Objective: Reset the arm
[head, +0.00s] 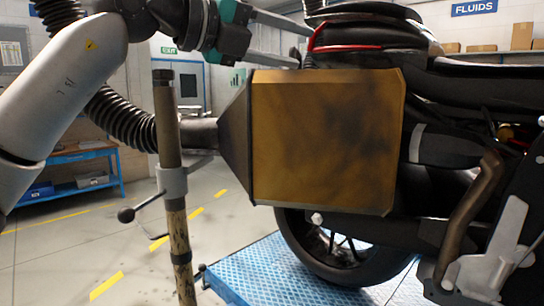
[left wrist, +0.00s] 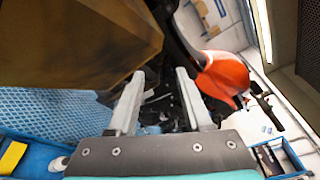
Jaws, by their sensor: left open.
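My left arm comes in from the upper left of the head view. Its left gripper (head: 306,47) is open, with two pale grey fingers pointing right, just above the top edge of a yellow-brown box-shaped hood (head: 325,140). In the left wrist view the gripper (left wrist: 160,74) has its fingers apart, with nothing clearly held between them. The hood (left wrist: 70,40) fills the upper left there. I cannot tell whether a finger touches the hood or the motorcycle seat (head: 365,32). My right gripper is not in view.
A motorcycle, with its wheel (head: 335,245) showing below the hood, stands on a blue platform (head: 260,265). A ribbed black hose (head: 125,118) and an upright pole (head: 172,200) stand left of the hood. A blue workbench (head: 75,165) is farther back. Floor is open at left.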

